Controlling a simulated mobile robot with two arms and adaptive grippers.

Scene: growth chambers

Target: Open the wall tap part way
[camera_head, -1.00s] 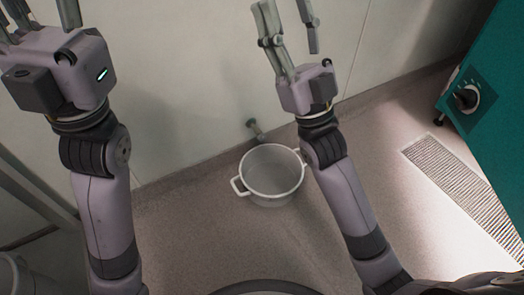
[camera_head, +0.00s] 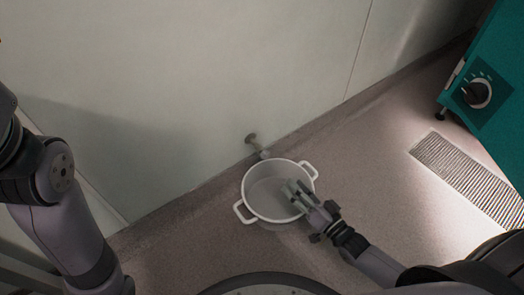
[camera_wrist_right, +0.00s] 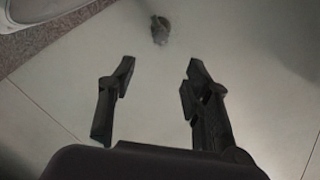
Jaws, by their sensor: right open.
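The wall tap (camera_head: 257,146) is a small grey fitting low on the pale wall, its outlet close to the far rim of a white pot. It also shows in the right wrist view (camera_wrist_right: 160,30), beyond the fingertips and roughly between them. My right gripper (camera_head: 293,189) is open and empty, and appears over the pot's right side, to the right of and nearer than the tap. In the wrist view its two fingers (camera_wrist_right: 158,68) are spread, apart from the tap. The tap's handle is too small to make out. My left gripper is out of view.
The white two-handled pot (camera_head: 247,205) stands on the floor below the tap and looks empty. A teal cabinet (camera_head: 505,110) with a black knob is at the right. A floor grate (camera_head: 470,178) lies beside it. Floor between pot and grate is clear.

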